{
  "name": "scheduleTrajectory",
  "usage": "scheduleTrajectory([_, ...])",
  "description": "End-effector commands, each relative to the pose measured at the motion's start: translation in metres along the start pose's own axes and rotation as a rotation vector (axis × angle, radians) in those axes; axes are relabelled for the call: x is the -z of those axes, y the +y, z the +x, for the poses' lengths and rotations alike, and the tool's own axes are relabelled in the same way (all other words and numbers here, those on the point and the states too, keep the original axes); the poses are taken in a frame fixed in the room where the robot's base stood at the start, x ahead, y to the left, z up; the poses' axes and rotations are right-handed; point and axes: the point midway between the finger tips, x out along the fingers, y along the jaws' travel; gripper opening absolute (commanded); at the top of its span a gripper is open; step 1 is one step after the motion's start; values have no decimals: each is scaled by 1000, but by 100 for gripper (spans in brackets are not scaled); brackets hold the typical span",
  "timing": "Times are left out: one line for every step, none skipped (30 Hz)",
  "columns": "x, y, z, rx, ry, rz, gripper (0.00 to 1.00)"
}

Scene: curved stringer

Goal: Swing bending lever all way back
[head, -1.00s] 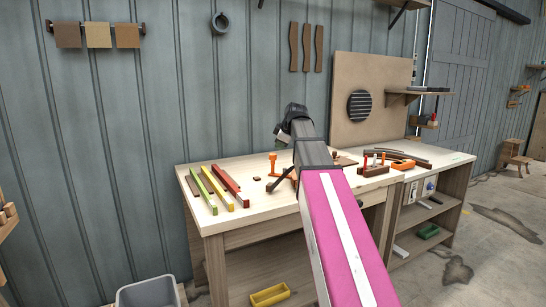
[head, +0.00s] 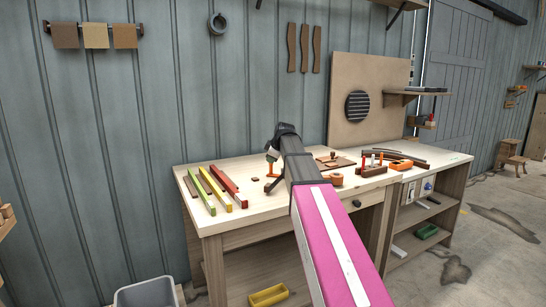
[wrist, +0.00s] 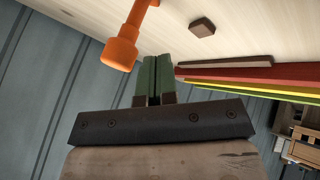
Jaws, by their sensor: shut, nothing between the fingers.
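An orange lever with a thick rounded end (wrist: 120,52) shows at the upper left of the wrist view; I take it for the bending lever. In the head view an orange part (head: 272,157) stands on the bench beside my wrist, partly hidden by my arm. A dark bar (head: 272,185) lies just in front of it. My gripper (wrist: 155,62) has its green fingers together with nothing between them. They are just right of the lever's end in the wrist view, with a visible gap. My gripper's fingertips are hard to make out in the head view.
Green, yellow and red strips (head: 222,179) lie at the bench's left. A small dark block (wrist: 202,27) lies on the pale top.

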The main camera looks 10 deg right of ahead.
Motion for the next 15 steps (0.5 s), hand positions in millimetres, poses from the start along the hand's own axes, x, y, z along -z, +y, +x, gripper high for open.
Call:
scheduleTrajectory([1,9,4,0,0,0,0])
scheduleTrajectory([1,12,6,0,0,0,0])
scheduleTrajectory([1,15,7,1,0,0,0])
scheduleTrajectory([0,16,8,1,0,0,0])
scheduleTrajectory([0,18,9,1,0,0,0])
scheduleTrajectory([0,20,10,1,0,0,0])
scheduleTrajectory([0,20,10,1,0,0,0])
scheduleTrajectory([0,21,11,1,0,0,0])
scheduleTrajectory([0,21,11,1,0,0,0])
scheduleTrajectory([0,22,11,1,0,0,0])
scheduleTrajectory([0,22,11,1,0,0,0])
scheduleTrajectory([0,21,11,1,0,0,0])
scheduleTrajectory([0,21,11,1,0,0,0])
scheduleTrajectory([0,21,11,1,0,0,0])
scheduleTrajectory([0,21,11,1,0,0,0])
